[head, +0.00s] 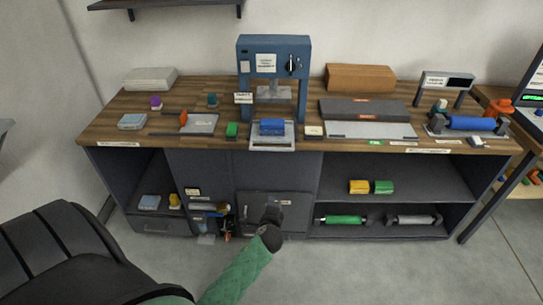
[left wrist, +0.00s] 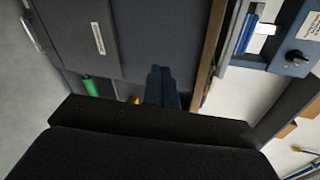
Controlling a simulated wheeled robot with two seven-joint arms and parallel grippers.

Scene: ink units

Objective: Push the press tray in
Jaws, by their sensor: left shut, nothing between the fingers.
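The blue press (head: 273,47) stands at the back middle of the wooden bench. Its light grey press tray (head: 272,145) sticks out in front of the press legs, near the bench's front edge. A blue ink unit (head: 272,127) lies on the tray. In the left wrist view, part of the press (left wrist: 293,58) and the tray (left wrist: 226,52) show at the upper right. My left gripper (head: 273,213) is shut and empty, below the bench top in front of the grey cabinet front. Its fingers (left wrist: 160,82) also show in the left wrist view. My right gripper is not in view.
A grey plate (head: 365,130) lies further right. The open shelves (head: 420,180) hold coloured units and rollers.

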